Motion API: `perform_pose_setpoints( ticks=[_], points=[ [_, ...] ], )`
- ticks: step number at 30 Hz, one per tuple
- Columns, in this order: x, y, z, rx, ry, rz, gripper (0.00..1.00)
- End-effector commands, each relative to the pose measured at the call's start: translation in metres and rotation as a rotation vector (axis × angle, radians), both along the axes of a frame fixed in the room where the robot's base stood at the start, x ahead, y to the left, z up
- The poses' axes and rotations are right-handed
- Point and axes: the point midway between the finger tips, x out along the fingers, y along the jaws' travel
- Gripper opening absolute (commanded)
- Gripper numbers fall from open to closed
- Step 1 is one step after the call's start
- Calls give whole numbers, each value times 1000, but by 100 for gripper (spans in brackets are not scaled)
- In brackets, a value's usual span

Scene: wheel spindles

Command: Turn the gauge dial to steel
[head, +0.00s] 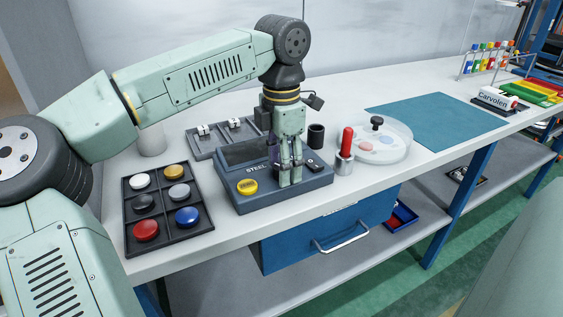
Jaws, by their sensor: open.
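The gauge (240,203) is a blue-grey box on the bench with a dark sloped screen (240,153), a yellow button (247,187) and the word STEEL lettered at its middle. My gripper (290,178) points straight down over the right half of the gauge, to the right of the lettering. Its fingers are open and come down close to the top face. The dial is hidden or too small to make out behind the fingers, so I cannot tell where it points or whether the fingers touch it. A small dark part (314,168) shows just right of the fingers.
Left of the gauge is a black tray (164,232) of coloured discs. Behind it is a grey tray (192,151). Right are a red-handled tool (347,143), a black cup (316,136) and a clear round dish (397,148). A teal mat (440,118) lies clear further right.

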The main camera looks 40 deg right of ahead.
Motion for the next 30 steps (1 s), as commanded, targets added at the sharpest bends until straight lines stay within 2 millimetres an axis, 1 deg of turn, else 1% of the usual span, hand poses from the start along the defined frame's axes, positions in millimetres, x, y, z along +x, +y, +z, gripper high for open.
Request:
perform_pose_setpoints(
  ticks=[5,8,11,18,21,25,30],
  points=[
    [0,0,1,0,-1,0,51],
    [0,0,6,0,-2,0,51],
    [1,-1,20,-3,-3,0,51],
    [0,-1,72,-3,-2,1,51],
    [0,-1,91,-3,-2,1,51],
    [0,-1,109,-2,-2,0,51],
    [0,0,119,-1,0,0,51]
  ],
)
